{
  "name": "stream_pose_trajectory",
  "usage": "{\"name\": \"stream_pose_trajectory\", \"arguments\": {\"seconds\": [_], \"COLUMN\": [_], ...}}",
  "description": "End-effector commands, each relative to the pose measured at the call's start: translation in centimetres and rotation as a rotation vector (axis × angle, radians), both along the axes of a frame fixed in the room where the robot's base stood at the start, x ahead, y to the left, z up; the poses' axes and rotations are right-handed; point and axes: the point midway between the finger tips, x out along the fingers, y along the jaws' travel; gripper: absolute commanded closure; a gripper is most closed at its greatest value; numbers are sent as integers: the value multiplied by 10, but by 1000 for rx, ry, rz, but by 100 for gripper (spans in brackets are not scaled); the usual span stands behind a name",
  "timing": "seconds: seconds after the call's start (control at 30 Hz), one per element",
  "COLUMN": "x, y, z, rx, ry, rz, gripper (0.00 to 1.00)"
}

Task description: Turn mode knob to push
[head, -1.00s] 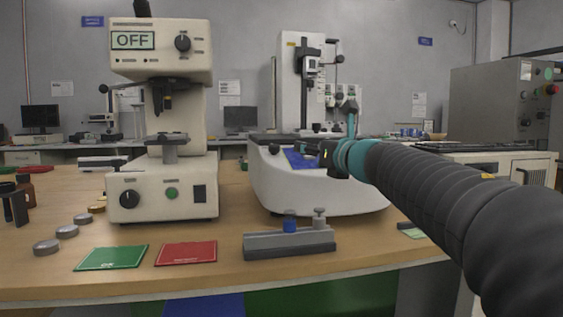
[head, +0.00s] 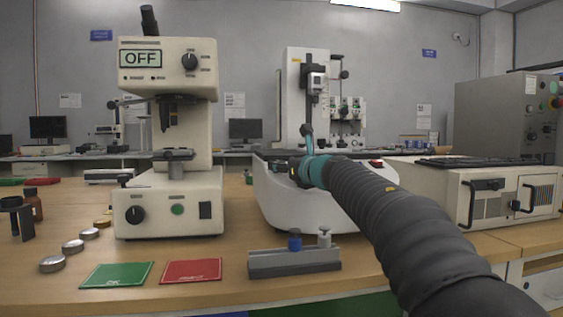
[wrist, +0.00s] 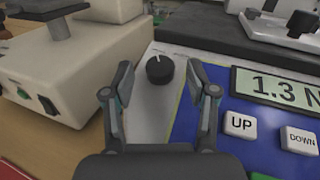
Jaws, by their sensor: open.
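In the wrist view a round black knob (wrist: 160,70) with a white pointer line stands on the pale casing of the force tester, beside its blue panel (wrist: 190,118). The line points up in that view; no mode lettering is readable. My gripper (wrist: 160,80) is open, with one finger to each side of the knob in the picture and gaps between. Whether the fingertips are level with the knob or above it, I cannot tell. In the head view my gripper (head: 293,169) is over the front left of the white tester base (head: 290,205), and this knob is hidden.
The panel has a display (wrist: 280,87) reading 1.3 N and UP (wrist: 240,125) and DOWN (wrist: 301,140) buttons close by the right finger. A cream hardness tester (head: 170,205) showing OFF stands to the left. A grey fixture block (head: 293,262) lies in front.

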Motion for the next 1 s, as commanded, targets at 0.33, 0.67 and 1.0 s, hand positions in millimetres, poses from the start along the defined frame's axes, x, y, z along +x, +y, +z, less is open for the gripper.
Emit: {"name": "stream_pose_trajectory", "arguments": {"seconds": [0.33, 0.67, 1.0], "x": [13, 12, 12], "y": [9, 8, 9], "z": [0, 0, 0], "rx": [1, 0, 5], "ry": [-1, 0, 2], "rz": [-1, 0, -14], "gripper": [42, 82, 100]}}
